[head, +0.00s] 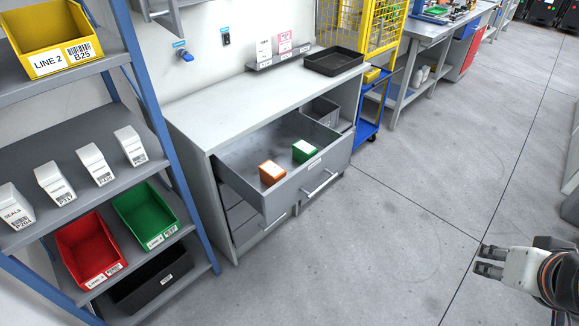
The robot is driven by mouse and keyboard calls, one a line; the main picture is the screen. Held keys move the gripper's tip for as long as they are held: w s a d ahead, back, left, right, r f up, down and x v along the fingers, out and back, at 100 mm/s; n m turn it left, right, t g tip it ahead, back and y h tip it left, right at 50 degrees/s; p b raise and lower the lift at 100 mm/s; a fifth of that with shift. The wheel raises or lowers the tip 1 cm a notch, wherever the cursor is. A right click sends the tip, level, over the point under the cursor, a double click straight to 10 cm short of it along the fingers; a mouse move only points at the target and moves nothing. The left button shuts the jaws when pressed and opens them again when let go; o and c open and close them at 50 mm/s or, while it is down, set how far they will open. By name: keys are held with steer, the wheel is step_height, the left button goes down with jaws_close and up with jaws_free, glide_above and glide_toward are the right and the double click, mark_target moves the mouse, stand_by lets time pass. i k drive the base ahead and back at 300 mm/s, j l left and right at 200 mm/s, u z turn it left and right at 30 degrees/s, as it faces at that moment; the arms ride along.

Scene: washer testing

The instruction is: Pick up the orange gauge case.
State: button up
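My gripper (482,261) is at the lower right of the head view, over the floor, well apart from the drawer. Its two dark fingers point left and show a gap between them, with nothing held.
A shelf rack (190,200) with bins stands close on the drawer's left. The cabinet worktop (240,97) overhangs behind the drawer and carries a black tray (333,61). The floor (370,250) between gripper and drawer is clear.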

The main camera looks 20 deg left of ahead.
mark_target(270, 172)
steer(key=i, duration=2.1)
steer(key=i+l, duration=0.1)
steer(key=i, duration=2)
steer(key=i+u, duration=0.1)
steer(key=u, duration=0.4)
steer(key=i+u, duration=0.15)
steer(key=u, duration=0.3)
steer(key=i+l+u, duration=0.1)
steer(key=u, duration=0.4)
steer(key=i+l+u, duration=0.1)
steer(key=u, duration=2.7)
